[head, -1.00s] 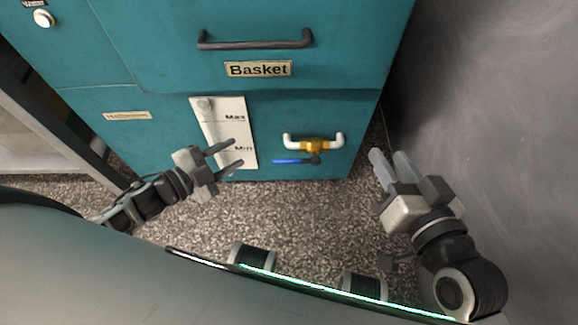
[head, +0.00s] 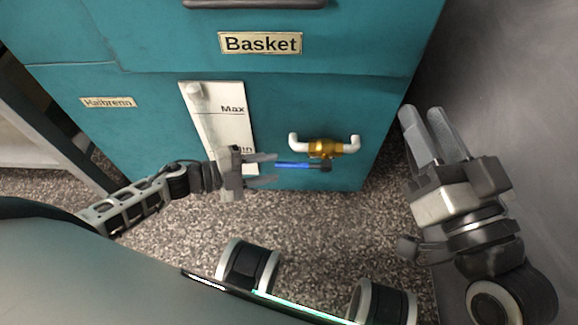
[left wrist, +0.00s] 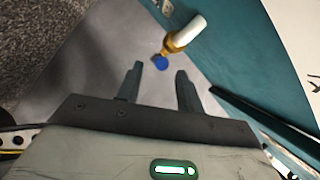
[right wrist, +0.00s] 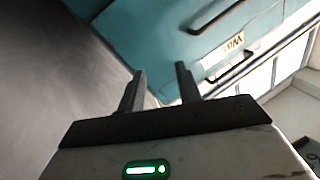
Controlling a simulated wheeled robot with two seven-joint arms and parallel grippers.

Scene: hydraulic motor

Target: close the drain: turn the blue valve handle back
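The blue valve handle (head: 296,165) sticks out to the left below the brass valve (head: 321,148) with its white pipe, on the lower front of the teal machine. My left gripper (head: 268,169) is open, with its fingertips close to the handle's left end. In the left wrist view the handle's blue end (left wrist: 160,62) shows between and just beyond the two fingers (left wrist: 158,85), with the brass valve (left wrist: 177,42) behind it. I cannot tell whether a finger touches it. My right gripper (head: 436,130) is open and empty at the right, away from the valve.
The teal machine front (head: 130,140) holds a Max/Min level plate (head: 215,120) left of the valve. A Basket drawer (head: 260,43) is above. A dark grey wall (head: 510,70) stands at the right, near my right gripper. Speckled floor (head: 320,225) lies open below the valve.

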